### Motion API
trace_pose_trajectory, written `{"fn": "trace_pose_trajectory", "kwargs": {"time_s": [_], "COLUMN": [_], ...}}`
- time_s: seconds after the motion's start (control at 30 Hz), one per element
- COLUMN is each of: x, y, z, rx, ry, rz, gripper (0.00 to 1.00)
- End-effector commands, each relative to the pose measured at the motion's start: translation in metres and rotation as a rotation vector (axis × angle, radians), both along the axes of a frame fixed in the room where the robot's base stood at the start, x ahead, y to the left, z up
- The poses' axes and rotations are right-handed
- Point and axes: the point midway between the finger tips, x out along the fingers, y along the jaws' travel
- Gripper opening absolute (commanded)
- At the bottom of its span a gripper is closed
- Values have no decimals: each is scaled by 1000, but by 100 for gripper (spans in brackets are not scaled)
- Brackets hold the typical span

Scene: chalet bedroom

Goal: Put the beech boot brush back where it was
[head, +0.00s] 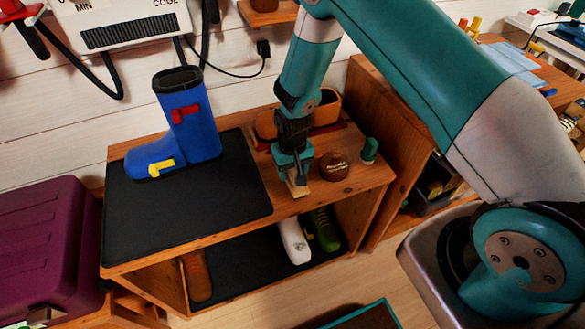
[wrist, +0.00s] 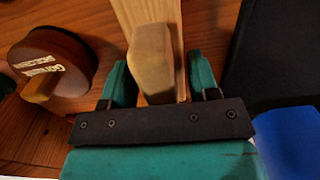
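The beech boot brush (head: 298,189) is at the right part of the wooden bench top (head: 345,190), right of the black mat, directly under my gripper (head: 294,170). In the wrist view the pale brush (wrist: 148,18) lies between the two teal fingers of my gripper (wrist: 158,68). A rounded wooden knob on it points toward the camera. The fingers stand apart on both sides, with a narrow gap seen at the right one. The brush's underside is hidden, so I cannot tell whether it touches the bench.
A round brown tin (head: 334,166) and a green-capped item (head: 369,151) stand right of the gripper. Behind is an orange-brown container (head: 326,107). A blue boot (head: 190,130) stands on the black mat (head: 190,215). Shoes (head: 294,240) sit on the lower shelf.

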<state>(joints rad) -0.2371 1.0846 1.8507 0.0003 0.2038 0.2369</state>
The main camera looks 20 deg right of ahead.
Motion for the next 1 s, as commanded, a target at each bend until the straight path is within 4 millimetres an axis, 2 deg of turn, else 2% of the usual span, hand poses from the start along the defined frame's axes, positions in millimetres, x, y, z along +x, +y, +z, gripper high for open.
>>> {"fn": "trace_pose_trajectory", "kwargs": {"time_s": [0.13, 0.27, 0.6, 0.9, 1.0], "x": [0, 1, 1, -1, -9], "y": [0, 0, 0, 1, 7], "z": [2, 14, 87, 126, 151], "rx": [0, 1, 1, 5, 33], "ry": [0, -3, -5, -2, -10], "rz": [0, 0, 0, 5, 32], "gripper": [55, 55, 55, 55, 55]}}
